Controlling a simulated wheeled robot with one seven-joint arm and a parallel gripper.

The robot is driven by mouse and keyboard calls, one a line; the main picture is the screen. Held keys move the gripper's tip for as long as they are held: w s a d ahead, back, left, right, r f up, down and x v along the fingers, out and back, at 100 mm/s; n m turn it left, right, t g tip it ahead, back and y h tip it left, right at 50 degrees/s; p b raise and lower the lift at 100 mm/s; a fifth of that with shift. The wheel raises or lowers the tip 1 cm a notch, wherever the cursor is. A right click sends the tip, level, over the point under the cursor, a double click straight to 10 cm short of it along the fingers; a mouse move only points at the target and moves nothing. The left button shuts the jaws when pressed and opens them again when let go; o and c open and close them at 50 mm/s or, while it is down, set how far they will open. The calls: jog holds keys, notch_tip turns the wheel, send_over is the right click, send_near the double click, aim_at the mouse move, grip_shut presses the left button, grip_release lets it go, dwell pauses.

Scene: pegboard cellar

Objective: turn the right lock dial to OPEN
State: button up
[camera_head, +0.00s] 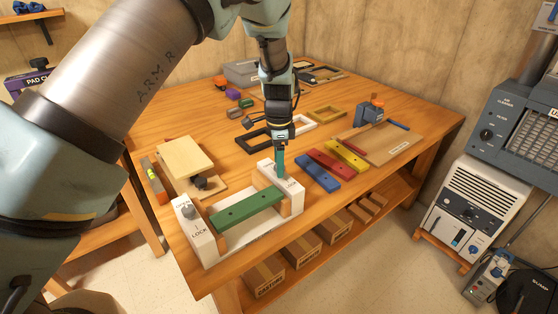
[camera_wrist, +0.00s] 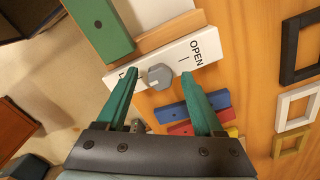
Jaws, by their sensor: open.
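The right lock dial (camera_wrist: 159,77) is a grey knob on a white block (camera_wrist: 198,48) marked OPEN, with another partly hidden label at its other end. In the head view this white block (camera_head: 294,187) stands at the right end of a white fixture with a green bar (camera_head: 246,209). My gripper (camera_head: 280,172) points down over the block. In the wrist view its teal fingers (camera_wrist: 160,86) are open, one on either side of the dial; I cannot tell whether they touch it. The left lock dial (camera_head: 189,212) sits on a white block marked LOCK.
Blue (camera_head: 317,173), red (camera_head: 331,163) and yellow (camera_head: 346,155) bars lie right of the fixture. A wooden board (camera_head: 183,158) and a level (camera_head: 153,180) lie to its left. Empty frames (camera_head: 327,115) lie behind. Cardboard boxes (camera_head: 302,250) stand on the shelf below.

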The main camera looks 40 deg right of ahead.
jog(key=shift+c, duration=0.2)
grip_shut()
dwell(0.3)
